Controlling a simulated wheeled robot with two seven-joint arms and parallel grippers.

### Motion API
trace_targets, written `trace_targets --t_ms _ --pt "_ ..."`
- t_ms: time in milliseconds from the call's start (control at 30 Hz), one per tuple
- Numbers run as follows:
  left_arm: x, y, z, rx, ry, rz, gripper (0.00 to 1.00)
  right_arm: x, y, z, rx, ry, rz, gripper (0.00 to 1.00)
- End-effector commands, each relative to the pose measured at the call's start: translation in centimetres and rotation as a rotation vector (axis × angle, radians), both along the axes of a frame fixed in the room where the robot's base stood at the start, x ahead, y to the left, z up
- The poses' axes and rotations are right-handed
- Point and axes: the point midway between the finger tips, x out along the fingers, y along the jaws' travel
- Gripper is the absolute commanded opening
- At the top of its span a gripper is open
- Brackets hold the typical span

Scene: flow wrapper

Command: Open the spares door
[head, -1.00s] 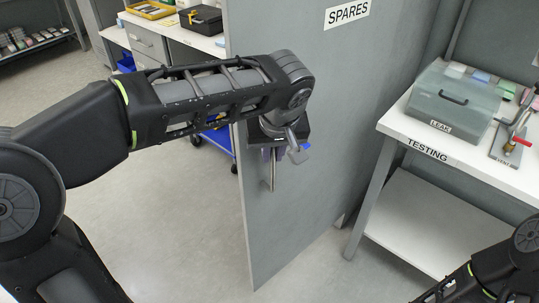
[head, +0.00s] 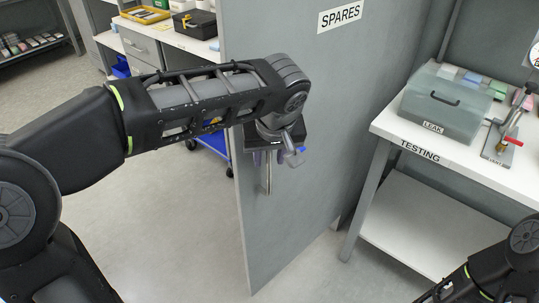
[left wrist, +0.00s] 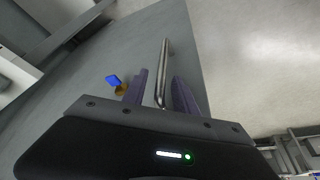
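The grey spares door (head: 300,110) carries a SPARES label and fills the middle of the head view. Its left edge stands clear, with floor and furniture showing past it. A silver bar handle (head: 267,178) is on its face near that edge; it also shows in the left wrist view (left wrist: 164,65). My left gripper (left wrist: 161,92) is open, with one finger on each side of the bar and small gaps visible. In the head view my wrist partly hides the gripper (head: 272,158). A blue and brass fitting (left wrist: 116,84) sits on the door beside the left finger. My right gripper is out of view.
A white TESTING bench (head: 400,137) with a LEAK box (head: 445,105) stands right of the door. My right arm shows at the lower right. A counter with a black case (head: 195,23) is behind at left.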

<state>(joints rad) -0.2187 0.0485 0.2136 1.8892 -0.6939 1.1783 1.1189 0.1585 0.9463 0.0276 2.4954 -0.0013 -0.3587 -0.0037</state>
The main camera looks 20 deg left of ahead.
Motion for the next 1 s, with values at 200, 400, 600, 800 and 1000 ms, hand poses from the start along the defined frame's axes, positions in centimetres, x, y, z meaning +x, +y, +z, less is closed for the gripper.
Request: trace_targets --t_ms 200,400,600,800,1000 --pt "-0.5 -0.4 1.8 -0.002 -0.003 -0.001 0.34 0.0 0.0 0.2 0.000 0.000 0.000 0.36" --pt "-1.7 -1.0 4.9 -0.002 -0.004 -0.002 0.34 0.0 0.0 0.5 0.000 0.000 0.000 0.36" --pt "-2.5 -1.4 7.0 -0.001 -0.002 -0.002 0.34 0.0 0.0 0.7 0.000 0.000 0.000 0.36" --pt "-2.6 -1.4 7.2 0.000 0.000 -0.001 0.34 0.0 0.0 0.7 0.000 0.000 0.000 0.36" --pt "-2.6 -1.4 7.2 0.000 0.000 -0.001 0.34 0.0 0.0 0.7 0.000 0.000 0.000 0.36"
